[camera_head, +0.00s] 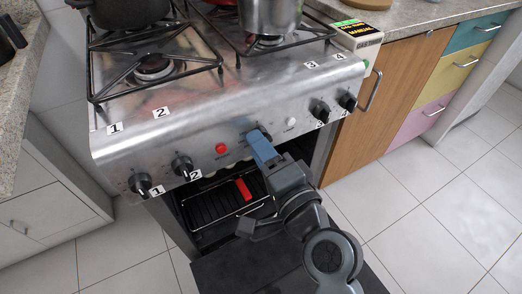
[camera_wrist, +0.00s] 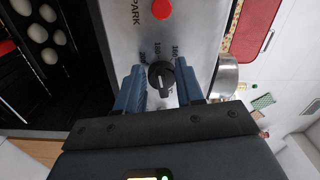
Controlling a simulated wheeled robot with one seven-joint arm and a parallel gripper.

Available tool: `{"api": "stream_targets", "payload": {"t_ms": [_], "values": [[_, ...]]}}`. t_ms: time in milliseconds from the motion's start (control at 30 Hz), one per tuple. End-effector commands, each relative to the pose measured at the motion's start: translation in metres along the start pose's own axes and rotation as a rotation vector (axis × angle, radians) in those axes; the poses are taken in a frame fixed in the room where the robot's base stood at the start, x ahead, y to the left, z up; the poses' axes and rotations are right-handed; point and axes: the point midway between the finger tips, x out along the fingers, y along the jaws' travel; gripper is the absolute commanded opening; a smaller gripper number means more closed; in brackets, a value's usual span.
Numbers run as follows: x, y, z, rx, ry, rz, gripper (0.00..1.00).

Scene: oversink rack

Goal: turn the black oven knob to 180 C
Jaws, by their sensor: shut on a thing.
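The black oven knob (camera_wrist: 161,76) sits on the steel panel, between the two blue fingers of my gripper (camera_wrist: 160,90) in the wrist view. The gripper is shut on it. A pale pointer mark shows on the knob, toward the bottom of that view. In the head view my gripper (camera_head: 263,146) reaches up to the panel's middle, right of the red button, and mostly hides the knob.
A red button (camera_head: 221,148) and a white button (camera_head: 291,122) flank the knob. Numbered burner knobs (camera_head: 141,183) stand farther out. The oven below is open, with a black rack (camera_head: 217,207) inside. Several eggs (camera_wrist: 40,32) show in the wrist view. Pots stand on the burners.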

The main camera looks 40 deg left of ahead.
Motion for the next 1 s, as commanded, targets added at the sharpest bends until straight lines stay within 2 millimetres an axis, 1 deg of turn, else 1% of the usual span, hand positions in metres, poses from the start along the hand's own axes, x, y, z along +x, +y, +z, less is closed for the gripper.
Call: {"api": "stream_targets", "payload": {"t_ms": [300,333,567,600,833,933,1000], "values": [[0.000,0.001,0.001,0.000,-0.002,0.002,0.07],[0.000,0.001,0.001,0.000,-0.002,0.002,0.38],[0.000,0.001,0.001,0.000,-0.001,0.001,0.60],[0.000,0.001,0.001,0.000,-0.001,0.001,0.62],[-0.001,0.000,0.000,0.000,0.000,0.001,0.62],[-0.009,0.001,0.000,0.002,0.001,0.001,0.62],[-0.018,0.002,0.000,0.002,0.001,0.002,0.62]]}}
